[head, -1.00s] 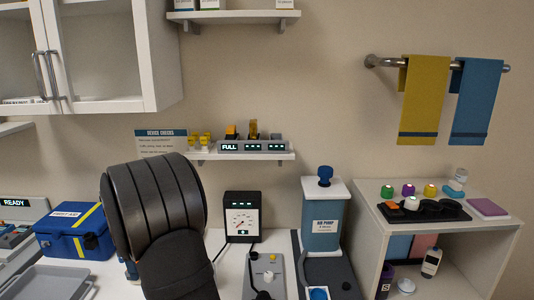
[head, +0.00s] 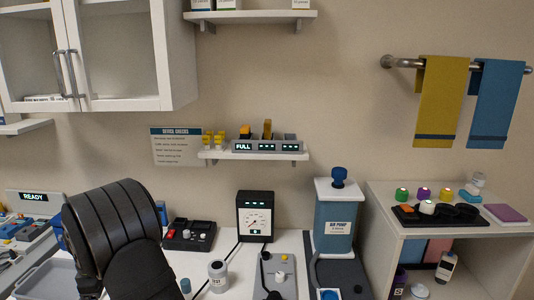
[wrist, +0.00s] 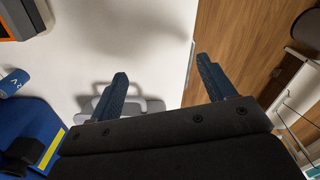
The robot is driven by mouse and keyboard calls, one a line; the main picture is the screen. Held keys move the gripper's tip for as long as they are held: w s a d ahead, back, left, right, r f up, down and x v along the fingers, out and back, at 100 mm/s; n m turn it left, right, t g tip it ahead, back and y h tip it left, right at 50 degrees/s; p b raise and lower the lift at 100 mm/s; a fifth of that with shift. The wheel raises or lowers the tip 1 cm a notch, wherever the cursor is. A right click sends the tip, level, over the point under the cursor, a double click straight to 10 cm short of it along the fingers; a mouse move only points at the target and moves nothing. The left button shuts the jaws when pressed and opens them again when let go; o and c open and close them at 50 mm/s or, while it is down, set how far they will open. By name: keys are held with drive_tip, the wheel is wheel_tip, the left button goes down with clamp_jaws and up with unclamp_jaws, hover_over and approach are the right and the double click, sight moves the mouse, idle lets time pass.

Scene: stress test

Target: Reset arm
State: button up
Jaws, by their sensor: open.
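My gripper (wrist: 160,82) shows in the wrist view with two dark blue ribbed fingers spread wide apart and nothing between them. It hangs above the edge of a white surface, with a grey handle-like shape partly behind the left finger. In the head view my dark arm (head: 115,235) fills the lower left, and my gripper is out of that view. A blue case (wrist: 30,128) with a yellow stripe lies at the lower left of the wrist view, beside the gripper.
On the counter stand a black gauge (head: 254,216), a blue air pump (head: 334,225), a black control box (head: 189,236) and a small grey-white jar (head: 217,275). A white cabinet (head: 130,104) hangs above left. Wooden floor (wrist: 235,40) shows beyond the counter edge.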

drive_tip(key=shift+f, duration=1.1)
